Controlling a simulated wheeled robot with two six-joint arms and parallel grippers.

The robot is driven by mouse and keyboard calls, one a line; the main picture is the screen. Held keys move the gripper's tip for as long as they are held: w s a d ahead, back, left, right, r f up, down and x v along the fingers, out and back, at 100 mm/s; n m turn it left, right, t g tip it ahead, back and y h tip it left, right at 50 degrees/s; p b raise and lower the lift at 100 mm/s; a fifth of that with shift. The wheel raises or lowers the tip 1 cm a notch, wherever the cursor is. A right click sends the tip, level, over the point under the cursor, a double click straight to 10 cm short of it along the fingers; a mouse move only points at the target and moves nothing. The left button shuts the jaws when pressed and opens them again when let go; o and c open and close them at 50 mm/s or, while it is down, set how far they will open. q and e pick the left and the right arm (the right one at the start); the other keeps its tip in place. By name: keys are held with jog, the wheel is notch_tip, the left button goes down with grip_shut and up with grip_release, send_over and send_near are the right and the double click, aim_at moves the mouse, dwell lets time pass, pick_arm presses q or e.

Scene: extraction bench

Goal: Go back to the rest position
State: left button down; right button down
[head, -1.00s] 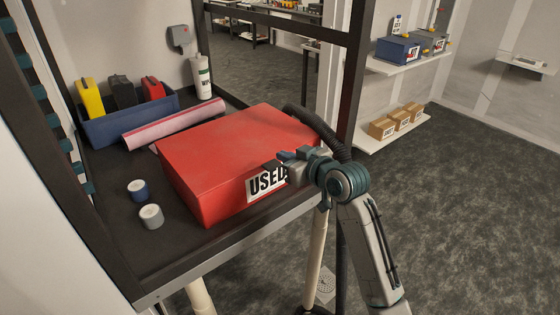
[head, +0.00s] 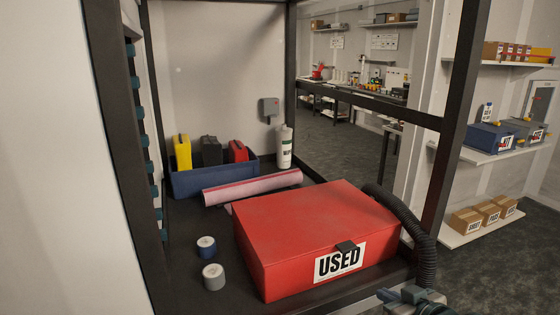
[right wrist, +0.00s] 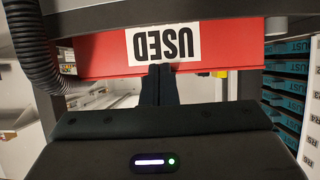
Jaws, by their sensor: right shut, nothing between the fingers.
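My right gripper (head: 388,296) shows at the bottom edge of the head view, in front of and below the red box (head: 300,225). Much of its arm is cut off by the frame. In the right wrist view its dark fingers (right wrist: 158,84) are together with nothing between them. They point toward the white USED label (right wrist: 163,43) on the red box, which appears upside down there. My left gripper is in neither view.
The box stands on a dark bench with a pink roll (head: 252,188), two tape rolls, a blue bin (head: 212,182) and a white bottle (head: 284,148). A black corrugated hose (head: 424,255) hangs at the box's right. Dark frame posts stand at both sides. Shelves line the right wall.

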jog(key=s+d+f+m+g+h, duration=0.15)
jog(key=s+f+g, duration=0.25)
jog(key=s+f, duration=0.85)
jog(key=s+d+f+m+g+h, duration=0.1)
jog(key=s+f+g+h, duration=0.3)
jog(key=s+f, duration=0.8)
jog(key=s+d+f+g+b, duration=0.1)
jog(key=s+f, duration=0.1)
jog(key=f, duration=1.3)
jog(key=s+d+f+g+b, duration=0.1)
jog(key=d+f, duration=0.1)
jog(key=f, duration=1.4)
jog(key=s+f+g+b, duration=0.1)
jog(key=s+f, duration=1.7)
jog(key=shift+d+f+y, duration=0.35)
jog(key=shift+d+y, duration=0.05)
jog(key=shift+y, duration=0.05)
jog(key=shift+m, duration=0.25)
